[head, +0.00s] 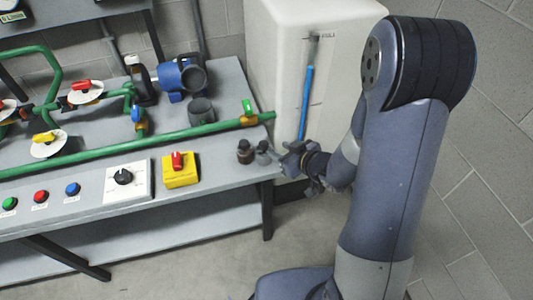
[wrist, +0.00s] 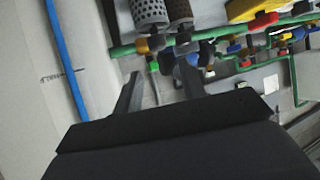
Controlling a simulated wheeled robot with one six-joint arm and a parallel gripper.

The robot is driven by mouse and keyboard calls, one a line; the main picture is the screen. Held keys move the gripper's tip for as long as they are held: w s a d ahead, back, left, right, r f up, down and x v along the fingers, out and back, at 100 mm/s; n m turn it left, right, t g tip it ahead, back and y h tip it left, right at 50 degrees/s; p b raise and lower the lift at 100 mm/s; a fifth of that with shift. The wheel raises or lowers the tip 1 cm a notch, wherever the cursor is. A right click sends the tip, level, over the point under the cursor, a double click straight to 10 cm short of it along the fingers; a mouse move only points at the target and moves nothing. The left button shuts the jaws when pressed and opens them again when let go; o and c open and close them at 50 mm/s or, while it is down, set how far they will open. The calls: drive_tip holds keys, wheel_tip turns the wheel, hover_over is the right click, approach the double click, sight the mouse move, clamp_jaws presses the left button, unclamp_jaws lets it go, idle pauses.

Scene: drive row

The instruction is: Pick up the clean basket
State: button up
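The clean basket (wrist: 149,12), a pale perforated cylinder, is at the top of the wrist view, cut off by the frame edge. In the head view it seems to be the small grey piece (head: 263,154) near the bench's right end. A brown perforated basket (wrist: 180,10) stands close beside it, and shows as a dark piece (head: 245,152) in the head view. My gripper (wrist: 162,72) is open, its two fingers apart and nothing held between them. In the head view my gripper (head: 287,156) is just right of the grey piece; whether they touch is unclear.
A green pipe (head: 190,134) runs along the bench (head: 220,172) behind the baskets. A yellow switch box (head: 181,171) is to the left. A white cabinet (head: 270,40) with a blue tube (head: 306,103) stands behind my gripper. A grey cup (head: 201,110) sits farther back.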

sight(265, 144)
drive_tip(key=x, duration=1)
drive_tip(key=shift+w+f+p, duration=0.1)
drive_tip(key=shift+w+p, duration=0.05)
drive_tip(key=shift+p, duration=0.2)
clamp_jaws()
